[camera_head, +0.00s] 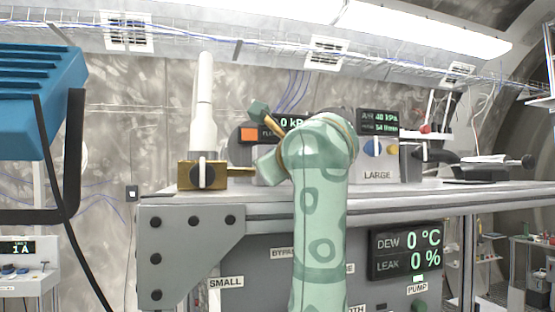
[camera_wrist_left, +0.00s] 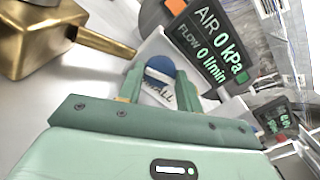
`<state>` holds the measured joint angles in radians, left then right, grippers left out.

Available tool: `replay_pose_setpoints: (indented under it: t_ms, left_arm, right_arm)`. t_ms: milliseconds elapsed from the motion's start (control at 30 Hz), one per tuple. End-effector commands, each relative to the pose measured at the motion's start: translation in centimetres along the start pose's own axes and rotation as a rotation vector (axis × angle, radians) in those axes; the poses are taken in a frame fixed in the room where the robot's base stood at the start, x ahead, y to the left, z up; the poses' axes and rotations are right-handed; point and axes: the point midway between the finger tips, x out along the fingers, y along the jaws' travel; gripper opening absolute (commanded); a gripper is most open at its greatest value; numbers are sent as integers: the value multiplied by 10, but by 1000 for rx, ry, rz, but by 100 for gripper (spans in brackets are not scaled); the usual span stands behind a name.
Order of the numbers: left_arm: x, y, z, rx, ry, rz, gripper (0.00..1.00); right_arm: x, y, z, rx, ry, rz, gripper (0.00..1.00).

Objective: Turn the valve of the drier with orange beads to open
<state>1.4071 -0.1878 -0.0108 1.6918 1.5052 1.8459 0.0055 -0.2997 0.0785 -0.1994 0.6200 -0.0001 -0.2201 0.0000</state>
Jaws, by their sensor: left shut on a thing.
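The drier with an orange window (camera_head: 248,134) and a display reading 0 kPa (camera_head: 292,123) stands on the bench, partly hidden behind my arm. In the left wrist view its orange window (camera_wrist_left: 176,6) shows at the top edge, and its display (camera_wrist_left: 208,40) reads AIR 0 kPa, FLOW 0 l/min. Its valve has a blue disc (camera_wrist_left: 160,66) on a pale panel. My left gripper (camera_wrist_left: 160,86) is at this valve, its fingers either side, shut on its handle, which is mostly hidden. A label below is partly covered. My right gripper is out of view.
A brass block (camera_head: 188,173) with a white column (camera_head: 203,100) stands left of the drier. The drier labelled LARGE (camera_head: 378,174), with a blue valve (camera_head: 373,147), stands to the right. A display below the bench reads DEW 0 °C, LEAK 0 % (camera_head: 404,253).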

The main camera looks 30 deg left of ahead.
Motion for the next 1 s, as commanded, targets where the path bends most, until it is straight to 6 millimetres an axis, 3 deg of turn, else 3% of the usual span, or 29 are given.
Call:
replay_pose_setpoints:
  t_ms: [167,200,267,667,767,1000]
  left_arm:
    - [0,0,1,1,-1,0,12]
    - [0,0,1,1,-1,0,41]
    - [0,0,1,1,-1,0,57]
    - [-9,-1,-1,2,0,-3,57]
    - [-27,0,-2,-1,1,-5,57]
    - [-92,0,-2,-1,0,-4,57]
  right_arm:
    - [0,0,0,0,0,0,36]
    - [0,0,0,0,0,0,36]
    - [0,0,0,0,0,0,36]
    - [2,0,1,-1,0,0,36]
    - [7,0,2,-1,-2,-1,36]
    - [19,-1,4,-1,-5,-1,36]
